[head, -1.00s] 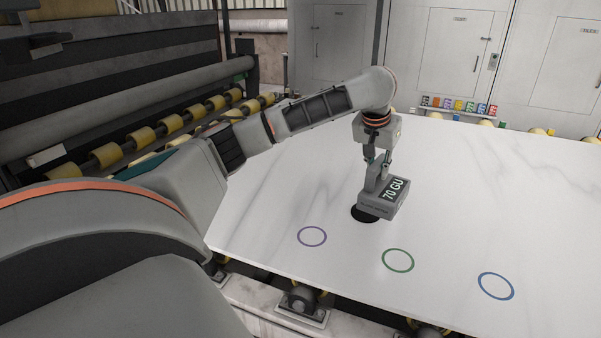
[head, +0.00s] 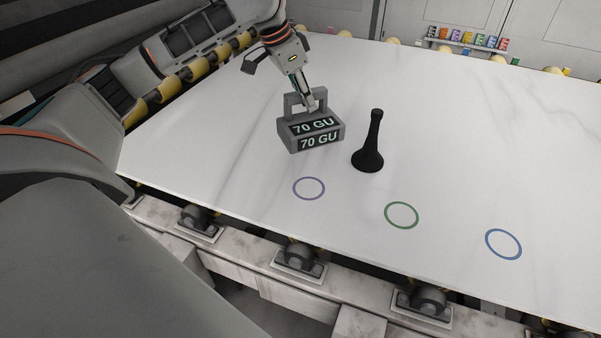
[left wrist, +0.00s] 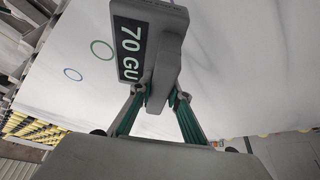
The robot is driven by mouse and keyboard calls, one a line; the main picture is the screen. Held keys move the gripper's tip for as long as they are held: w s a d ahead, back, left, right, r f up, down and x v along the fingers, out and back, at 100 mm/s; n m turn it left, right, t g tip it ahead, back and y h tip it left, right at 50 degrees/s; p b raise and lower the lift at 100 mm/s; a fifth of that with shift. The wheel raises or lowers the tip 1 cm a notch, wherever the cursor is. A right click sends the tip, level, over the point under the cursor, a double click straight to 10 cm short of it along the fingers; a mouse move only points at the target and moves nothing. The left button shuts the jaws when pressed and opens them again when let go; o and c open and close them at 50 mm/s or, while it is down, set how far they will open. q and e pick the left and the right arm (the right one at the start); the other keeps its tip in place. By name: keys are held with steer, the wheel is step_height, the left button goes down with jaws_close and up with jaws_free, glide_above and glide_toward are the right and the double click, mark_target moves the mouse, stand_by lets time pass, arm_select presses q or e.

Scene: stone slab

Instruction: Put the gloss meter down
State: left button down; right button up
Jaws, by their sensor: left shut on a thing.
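The gloss meter (head: 316,138) is a grey box with a top handle and dark displays reading "70 GU". My left gripper (head: 311,103) is shut on its handle. The meter is at or just above the white slab (head: 480,130), left of a black flared post; I cannot tell whether it touches. In the left wrist view the green-padded fingers (left wrist: 158,100) close on the handle, and the gloss meter (left wrist: 140,35) shows its display beyond them. The right gripper is not in view.
The black post (head: 371,148) stands upright on the slab, close to the meter's right. Purple (head: 309,188), green (head: 401,215) and blue (head: 503,244) rings are marked along the slab's near part. Small coloured containers (head: 467,38) line a shelf behind. The slab's right side is clear.

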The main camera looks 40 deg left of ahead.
arm_select(q)
step_height(320, 180, down, 19)
steer(key=b, duration=0.4)
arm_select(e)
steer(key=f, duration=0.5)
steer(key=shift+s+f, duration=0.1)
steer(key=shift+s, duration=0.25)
arm_select(q)
steer(key=shift+r, duration=0.1)
steer(key=shift+r+p, duration=0.1)
steer(key=shift+p, duration=0.2)
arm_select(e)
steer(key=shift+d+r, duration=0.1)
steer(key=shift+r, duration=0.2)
arm_select(q)
steer(key=shift+w+p, duration=0.1)
steer(key=shift+p, duration=0.6)
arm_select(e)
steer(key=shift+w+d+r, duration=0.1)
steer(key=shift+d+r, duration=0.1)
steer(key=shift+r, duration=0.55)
arm_select(q)
steer(key=shift+f+p, duration=0.2)
steer(key=shift+p, duration=0.2)
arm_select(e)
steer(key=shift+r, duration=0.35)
